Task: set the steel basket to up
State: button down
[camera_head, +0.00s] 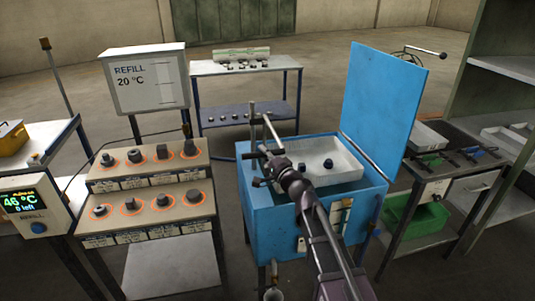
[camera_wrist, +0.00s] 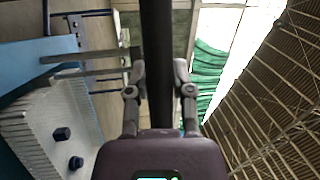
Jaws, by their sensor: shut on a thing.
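The steel basket (camera_head: 345,158) is a pale, shallow tray in the open blue tank (camera_head: 262,207). It appears near the level of the tank's rim. A few small dark blue pieces lie in it. The basket also shows at the left of the wrist view (camera_wrist: 38,128), with perforated walls. My gripper (camera_head: 266,158) is at the tank's left side, beside the basket. In the wrist view my gripper (camera_wrist: 158,85) is shut on a dark bar (camera_wrist: 157,35) running between its fingers. Where the bar joins the basket is hidden.
The tank's blue lid (camera_head: 385,105) stands open at the back right. A stepped stand (camera_head: 150,205) with several dark parts is at left, below a REFILL sign (camera_head: 145,80). A bench (camera_head: 435,170) with a green bin (camera_head: 415,218) is at right.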

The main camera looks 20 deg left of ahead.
jog(key=shift+a+r, duration=0.15)
jog(key=shift+c, duration=2.4)
grip_release()
jog(key=shift+s+r, duration=0.1)
jog(key=shift+d, duration=0.25)
